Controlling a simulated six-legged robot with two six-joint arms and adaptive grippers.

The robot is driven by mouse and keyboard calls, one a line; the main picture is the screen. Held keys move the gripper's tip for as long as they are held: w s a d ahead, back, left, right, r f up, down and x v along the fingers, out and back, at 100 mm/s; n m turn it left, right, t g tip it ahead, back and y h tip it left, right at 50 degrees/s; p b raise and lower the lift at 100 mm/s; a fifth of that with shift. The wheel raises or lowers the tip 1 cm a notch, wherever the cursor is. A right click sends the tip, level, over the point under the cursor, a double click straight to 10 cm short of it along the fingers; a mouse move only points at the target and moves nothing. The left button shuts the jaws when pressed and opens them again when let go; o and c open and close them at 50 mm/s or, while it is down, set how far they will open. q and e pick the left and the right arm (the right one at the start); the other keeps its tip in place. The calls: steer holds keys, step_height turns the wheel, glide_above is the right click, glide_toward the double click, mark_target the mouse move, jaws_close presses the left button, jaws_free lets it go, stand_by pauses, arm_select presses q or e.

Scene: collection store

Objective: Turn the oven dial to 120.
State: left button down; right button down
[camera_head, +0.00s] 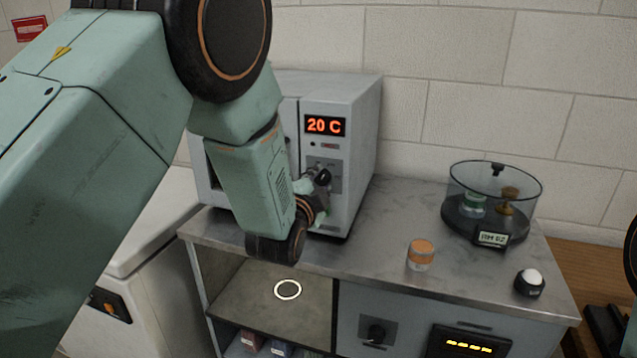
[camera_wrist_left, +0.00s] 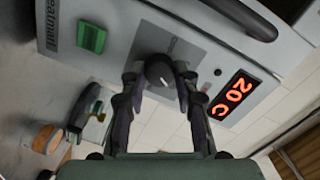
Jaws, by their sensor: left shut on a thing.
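The oven (camera_head: 360,120) is a grey box on the counter, and its red display (camera_head: 325,126) reads 20 C. The display also shows in the left wrist view (camera_wrist_left: 234,94). The dark round dial (camera_wrist_left: 160,70) sits on a grey plate below the display. My left gripper (camera_head: 319,182) is at the dial, coming from the front. In the left wrist view its two fingers (camera_wrist_left: 159,84) stand on either side of the dial, shut on it. The fingers partly cover the dial in the head view. My right gripper is not in view.
A green button (camera_wrist_left: 90,38) is low on the oven front. On the counter (camera_head: 395,220) to the right stand an orange-lidded jar (camera_head: 420,254), a round clear container (camera_head: 490,205) and a white-topped dark button (camera_head: 529,282). The counter between oven and container is clear.

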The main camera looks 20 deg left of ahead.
arm_select(q)
steer(key=c, duration=1)
jaws_free()
steer(key=shift+a, duration=0.1)
steer(key=shift+s, duration=0.1)
steer(key=s, duration=0.7)
steer(key=shift+s+r, duration=0.15)
steer(key=shift+r, duration=0.15)
